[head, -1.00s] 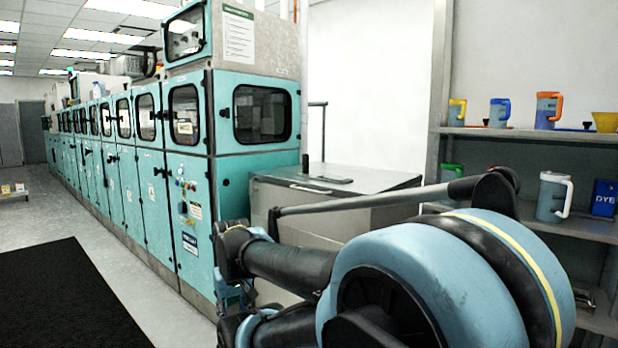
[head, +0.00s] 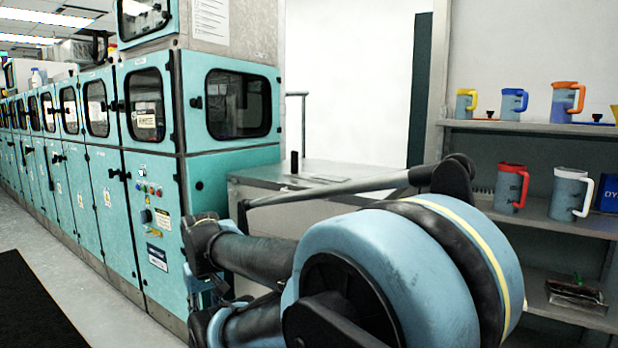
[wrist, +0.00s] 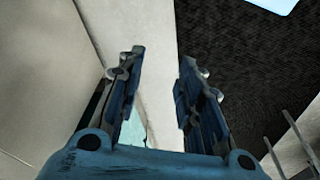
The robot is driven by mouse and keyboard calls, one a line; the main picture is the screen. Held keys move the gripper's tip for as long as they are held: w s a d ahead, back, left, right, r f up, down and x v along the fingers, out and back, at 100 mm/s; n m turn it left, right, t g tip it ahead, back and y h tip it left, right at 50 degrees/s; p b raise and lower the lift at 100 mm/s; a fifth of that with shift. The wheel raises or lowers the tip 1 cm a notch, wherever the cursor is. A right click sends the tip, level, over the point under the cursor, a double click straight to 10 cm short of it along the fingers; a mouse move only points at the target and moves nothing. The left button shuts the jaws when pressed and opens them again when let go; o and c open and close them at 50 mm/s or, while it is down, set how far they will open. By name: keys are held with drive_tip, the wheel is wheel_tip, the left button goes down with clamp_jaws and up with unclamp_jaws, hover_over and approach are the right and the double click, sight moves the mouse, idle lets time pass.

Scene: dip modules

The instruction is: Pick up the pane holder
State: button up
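I cannot pick out the pane holder with certainty. On the lower shelf at the right of the head view lies a flat metal item with a dark body and a green top (head: 575,295). On the grey cabinet stand a small black upright item (head: 294,162) and a flat piece beside it. My gripper (wrist: 160,65) is open in the wrist view, with nothing between its fingers. In the head view my arm fills the lower middle and hides part of the cabinet front; the gripper's fingers are not clear there.
A long row of teal machine cabinets (head: 150,200) runs along the left. The grey cabinet (head: 260,187) stands beyond my arm. Shelves at right hold several pitchers, including a red-handled one (head: 511,188) and a white-handled one (head: 571,195). A black mat (head: 35,305) lies on open floor.

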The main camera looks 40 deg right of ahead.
drive_tip(key=o, duration=0.4)
drive_tip(key=shift+s+d+r, duration=0.1)
drive_tip(key=shift+r, duration=0.05)
drive_tip(key=shift+o, duration=0.4)
drive_tip(key=w+d+r+m+t+h, duration=0.1)
drive_tip(key=w+d+r+m+h, duration=0.3)
drive_tip(key=w+d+r, duration=0.3)
drive_tip(key=w+d+r+m+t+h, duration=0.1)
drive_tip(key=w+d+r+m+h, duration=0.2)
drive_tip(key=w+d+r, duration=0.4)
drive_tip(key=w+d+h, duration=0.1)
drive_tip(key=d, duration=0.4)
drive_tip(key=shift+w+d+r+m, duration=0.2)
drive_tip(key=shift+w+r+m, duration=0.1)
drive_tip(key=shift+m, duration=0.1)
drive_tip(key=m+t+h, duration=0.4)
drive_tip(key=m+h, duration=0.1)
drive_tip(key=h, duration=0.3)
approach(292, 154)
drive_tip(key=shift+x, duration=5.85)
